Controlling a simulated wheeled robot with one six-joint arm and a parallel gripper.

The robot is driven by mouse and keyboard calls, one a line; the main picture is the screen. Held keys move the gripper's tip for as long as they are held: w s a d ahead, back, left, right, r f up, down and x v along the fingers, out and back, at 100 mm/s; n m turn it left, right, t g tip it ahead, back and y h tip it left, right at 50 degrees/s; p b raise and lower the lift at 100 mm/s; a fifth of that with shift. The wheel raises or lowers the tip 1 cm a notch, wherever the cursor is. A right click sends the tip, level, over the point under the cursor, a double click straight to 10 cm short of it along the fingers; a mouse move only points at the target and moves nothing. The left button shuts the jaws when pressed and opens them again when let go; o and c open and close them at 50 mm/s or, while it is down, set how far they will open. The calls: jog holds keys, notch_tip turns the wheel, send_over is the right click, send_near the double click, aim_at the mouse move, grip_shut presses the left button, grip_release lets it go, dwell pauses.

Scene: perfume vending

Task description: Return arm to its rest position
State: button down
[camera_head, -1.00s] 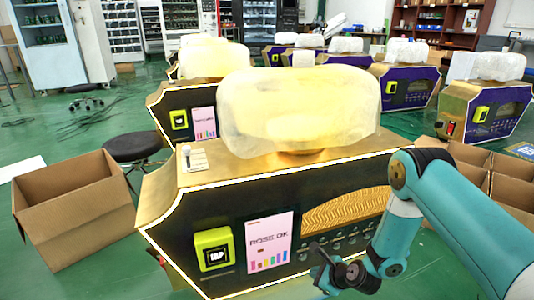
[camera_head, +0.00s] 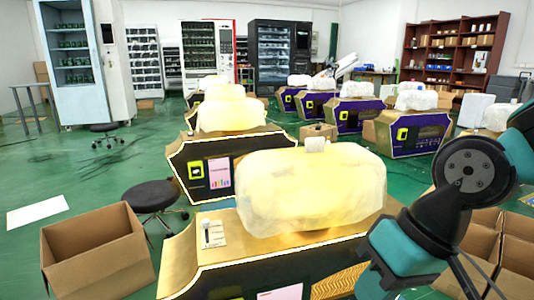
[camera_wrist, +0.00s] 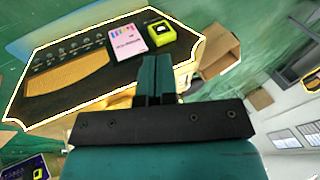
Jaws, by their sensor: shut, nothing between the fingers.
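My gripper (camera_wrist: 156,72) shows in the wrist view with its two dark teal fingers together and nothing between them. My arm is folded at the right edge of the head view, in front of the right part of the nearest vending machine (camera_head: 235,282); the gripper tips cannot be made out there. That machine is black and gold with a translucent wrapped top (camera_head: 310,190). The wrist view shows a machine front with a pink sign (camera_wrist: 125,40), a yellow-green reader (camera_wrist: 160,33) and a row of knobs. The gripper is apart from it.
An open cardboard box (camera_head: 95,262) stands on the floor at left, near a black stool (camera_head: 153,196). More cardboard boxes (camera_head: 480,240) are at right, close to my arm. Another machine (camera_head: 228,160) stands behind.

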jog(key=s+d+r+n+p, duration=0.2)
jog(key=s+r+n+p, duration=0.15)
jog(key=s+r, duration=0.25)
notch_tip(320, 180, up, 35)
jog(key=p, duration=3.5)
jog(key=shift+w+h+p, duration=0.3)
jog(key=shift+w+h, duration=0.05)
jog(key=shift+h, duration=0.05)
jog(key=shift+a+r+m, duration=0.1)
jog(key=shift+m, duration=0.15)
